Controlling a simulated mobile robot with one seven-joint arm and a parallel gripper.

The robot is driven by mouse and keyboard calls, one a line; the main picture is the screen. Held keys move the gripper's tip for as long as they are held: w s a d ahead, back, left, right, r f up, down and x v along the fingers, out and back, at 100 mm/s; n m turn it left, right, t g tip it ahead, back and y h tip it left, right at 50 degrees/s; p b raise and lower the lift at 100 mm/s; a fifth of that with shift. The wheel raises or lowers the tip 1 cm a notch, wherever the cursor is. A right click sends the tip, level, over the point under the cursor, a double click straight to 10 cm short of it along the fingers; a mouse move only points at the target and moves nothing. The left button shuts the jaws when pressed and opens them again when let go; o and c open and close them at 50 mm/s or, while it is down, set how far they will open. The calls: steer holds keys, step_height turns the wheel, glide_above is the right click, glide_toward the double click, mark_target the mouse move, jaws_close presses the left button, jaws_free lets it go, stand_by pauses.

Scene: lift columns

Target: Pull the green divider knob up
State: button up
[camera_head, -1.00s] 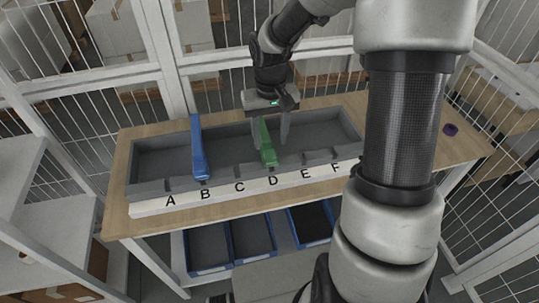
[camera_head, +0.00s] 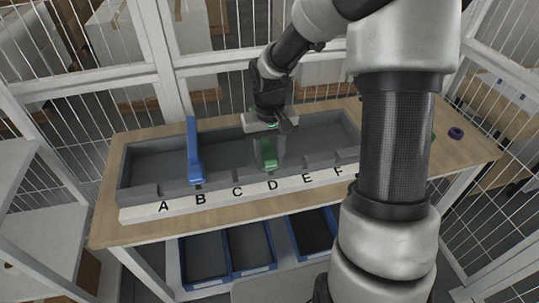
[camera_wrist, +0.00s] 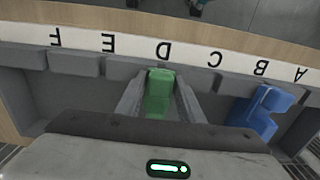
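The green divider (camera_head: 269,159) stands in the grey trough (camera_head: 224,142) by slot D, and its top part is largely covered by my gripper in the head view. In the wrist view the green divider (camera_wrist: 159,92) sits between my two fingers. My gripper (camera_head: 267,146) is above it with the fingers pointing down, one on each side. In the wrist view my gripper (camera_wrist: 160,98) looks open, with narrow gaps between the fingers and the green sides. Whether a finger touches the divider is hard to tell.
A blue divider (camera_head: 194,155) stands in the trough by slot B, left of my gripper. A white strip (camera_head: 222,193) with letters A to F runs along the front. Blue bins (camera_head: 250,248) sit below the table. A purple ring (camera_head: 456,133) lies at the table's right.

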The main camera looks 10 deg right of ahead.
mark_target(270, 156)
steer(key=shift+r, duration=0.25)
stand_by(0.4)
steer(key=shift+w+r+p, duration=0.1)
steer(key=shift+r+p, duration=0.65)
steer(key=shift+r, duration=0.1)
steer(key=shift+c, duration=0.9)
steer(key=shift+r+p, duration=0.35)
steer(key=o, duration=0.9)
steer(key=shift+c, duration=0.2)
steer(key=shift+r, duration=0.1)
